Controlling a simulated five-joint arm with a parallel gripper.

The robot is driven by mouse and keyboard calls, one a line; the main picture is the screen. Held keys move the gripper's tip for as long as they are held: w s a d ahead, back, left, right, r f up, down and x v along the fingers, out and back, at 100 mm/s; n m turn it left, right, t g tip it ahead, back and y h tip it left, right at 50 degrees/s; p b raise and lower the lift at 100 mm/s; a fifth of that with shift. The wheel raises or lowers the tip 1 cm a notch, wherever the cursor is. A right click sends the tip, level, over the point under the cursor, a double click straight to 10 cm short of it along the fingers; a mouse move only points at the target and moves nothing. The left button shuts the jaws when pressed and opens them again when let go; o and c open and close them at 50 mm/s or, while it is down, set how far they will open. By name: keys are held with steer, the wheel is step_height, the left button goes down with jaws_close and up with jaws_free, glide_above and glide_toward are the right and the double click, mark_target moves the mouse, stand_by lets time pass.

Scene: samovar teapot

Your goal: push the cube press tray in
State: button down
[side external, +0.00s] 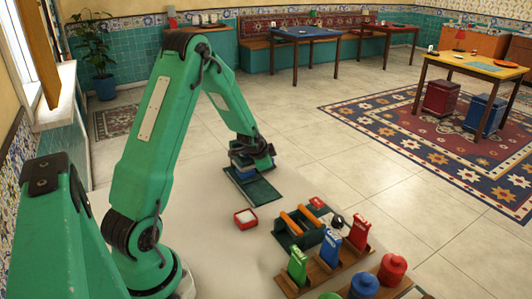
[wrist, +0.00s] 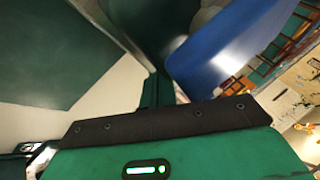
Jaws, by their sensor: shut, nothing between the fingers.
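The cube press shows in the side external view as a low blue block (side external: 240,159) on the far part of the work surface. A flat dark green tray (side external: 260,192) sticks out from it towards the camera. My gripper (side external: 262,164) is shut and empty, low at the press, above the tray's far end. Whether it touches the tray cannot be told. In the wrist view a large blue face (wrist: 232,45) is close on the right, and a flat dark green panel (wrist: 50,50) lies at the left. My gripper's fingertips are not clear there.
A small red box with white contents (side external: 245,219) stands in front of the tray. A dark green carrier with orange handles (side external: 298,228) and a wooden rack of coloured packets (side external: 325,262) are nearer the camera. The pale surface left of the red box is clear.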

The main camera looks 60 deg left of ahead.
steer(key=shift+s+d+r, duration=0.1)
steer(key=shift+s+d, duration=0.15)
steer(key=shift+d, duration=0.35)
steer(key=shift+s+d+r, duration=0.1)
steer(key=shift+s+d, duration=0.15)
steer(key=shift+d, duration=0.35)
steer(key=v, duration=0.9)
steer(key=shift+s+a+r, duration=0.25)
steer(key=shift+s, duration=0.15)
steer(key=s+d+r+n+h, duration=0.1)
steer(key=s+d+r, duration=0.1)
steer(key=d+r, duration=0.4)
steer(key=s+d+r+n+h, duration=0.1)
steer(key=s+d+r, duration=0.25)
steer(key=d, duration=0.35)
steer(key=s+d+r+n+h, duration=0.1)
steer(key=s+d+r, duration=0.3)
steer(key=s+d, duration=0.5)
steer(key=shift+s+d+r+n+g+h, duration=0.3)
steer(key=shift+s+d+n+h, duration=0.1)
steer(key=shift+s, duration=0.65)
